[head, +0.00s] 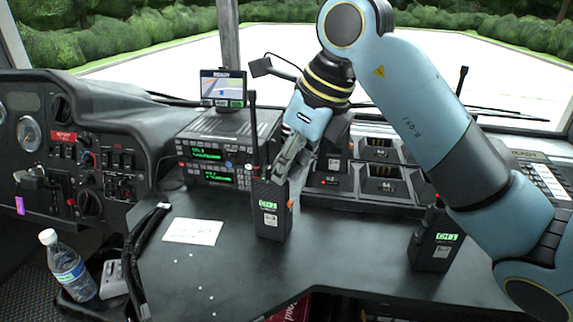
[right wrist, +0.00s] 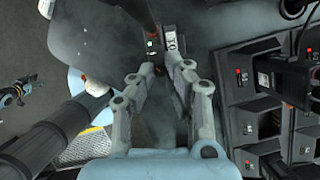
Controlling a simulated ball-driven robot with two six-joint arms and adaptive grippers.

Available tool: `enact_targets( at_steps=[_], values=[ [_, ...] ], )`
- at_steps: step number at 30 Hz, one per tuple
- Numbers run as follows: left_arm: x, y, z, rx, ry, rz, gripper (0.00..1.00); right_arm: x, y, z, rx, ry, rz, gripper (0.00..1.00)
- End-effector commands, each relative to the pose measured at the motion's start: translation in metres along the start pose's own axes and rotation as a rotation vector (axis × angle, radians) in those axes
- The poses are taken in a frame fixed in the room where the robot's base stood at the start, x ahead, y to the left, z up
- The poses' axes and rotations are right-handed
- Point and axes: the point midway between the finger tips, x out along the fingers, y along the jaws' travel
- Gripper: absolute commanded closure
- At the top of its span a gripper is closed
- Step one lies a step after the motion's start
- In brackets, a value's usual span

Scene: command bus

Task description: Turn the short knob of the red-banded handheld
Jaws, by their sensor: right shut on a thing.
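A black handheld radio (head: 270,212) with a tall antenna and a lit green screen stands upright on the dark console. In the right wrist view, the fingers (right wrist: 163,70) close in at the handheld's top (right wrist: 172,44). A second black handheld (head: 435,240) stands at the right, partly behind my right arm. A small blue-and-dark part at the wrist view's left edge looks like my left gripper (right wrist: 16,92); its jaws are unclear.
A radio unit (head: 208,160) with a small screen (head: 222,88) stands behind left. Charger bays (head: 383,185) lie behind right. A white card (head: 193,231) lies on the console. A water bottle (head: 68,266) stands at lower left. The console front is mostly clear.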

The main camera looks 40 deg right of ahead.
Motion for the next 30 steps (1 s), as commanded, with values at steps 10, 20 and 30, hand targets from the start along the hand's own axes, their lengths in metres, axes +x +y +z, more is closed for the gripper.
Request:
enact_targets(
  at_steps=[10,20,30],
  values=[
    [0.0064,0.0002,0.0023,0.0,-0.003,0.0,0.64,0.0002,0.0014,0.0004,0.124,-0.001,-0.051,1.0],
    [0.0064,0.0002,0.0025,0.0,-0.004,0.0,0.64,0.0002,0.0014,0.0003,0.122,-0.001,-0.05,0.64],
    [0.0064,-0.0007,0.0038,0.0,-0.005,-0.001,0.64,0.0003,0.0014,0.0003,0.122,-0.001,-0.05,0.64]
  ],
)
